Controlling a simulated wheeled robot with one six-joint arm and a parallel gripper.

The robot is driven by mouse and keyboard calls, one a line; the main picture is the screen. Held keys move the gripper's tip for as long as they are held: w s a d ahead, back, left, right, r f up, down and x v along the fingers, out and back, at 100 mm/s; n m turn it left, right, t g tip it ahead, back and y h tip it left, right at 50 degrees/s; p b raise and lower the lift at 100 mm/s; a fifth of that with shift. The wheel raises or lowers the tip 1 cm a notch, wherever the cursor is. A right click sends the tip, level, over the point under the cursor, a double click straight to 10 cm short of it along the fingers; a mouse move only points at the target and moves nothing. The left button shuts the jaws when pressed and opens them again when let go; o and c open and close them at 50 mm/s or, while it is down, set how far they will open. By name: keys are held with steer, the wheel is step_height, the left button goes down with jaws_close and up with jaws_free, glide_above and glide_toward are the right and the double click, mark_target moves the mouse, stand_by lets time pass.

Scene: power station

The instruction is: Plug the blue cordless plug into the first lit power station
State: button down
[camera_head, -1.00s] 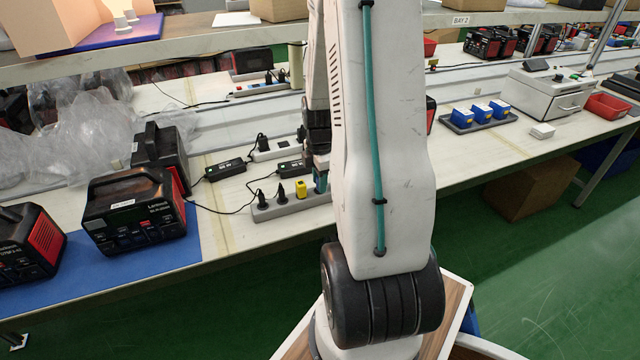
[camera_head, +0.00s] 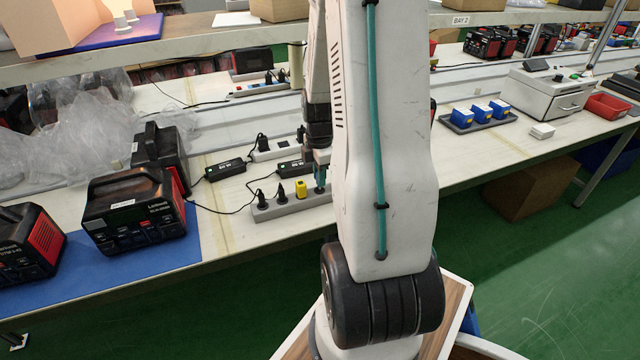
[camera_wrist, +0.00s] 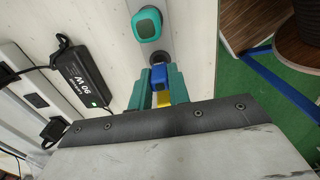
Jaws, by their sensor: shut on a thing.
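My gripper (camera_wrist: 158,92) has its teal fingers shut on a blue plug (camera_wrist: 159,74) at the grey power strip. In the head view my gripper (camera_head: 320,177) is at the right part of that strip (camera_head: 272,211), partly hidden by my arm. I cannot tell whether the plug is still seated in its socket. A yellow plug (camera_head: 301,189) sits just left of it, and a teal plug (camera_wrist: 147,24) stands beyond it in the wrist view. Black-and-red power stations (camera_head: 135,212), (camera_head: 160,155) and (camera_head: 30,243) stand at the left. I cannot tell which are lit.
Black plugs (camera_head: 262,199) stand in the strip. Black charger bricks (camera_head: 226,169) with cables lie behind it. Plastic wrap (camera_head: 85,125) covers the back left. An overhead shelf (camera_head: 180,45) crosses above the bench. A grey tray (camera_head: 480,121) of blue items stands at the right.

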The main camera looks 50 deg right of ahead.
steer(key=shift+r, duration=2.2)
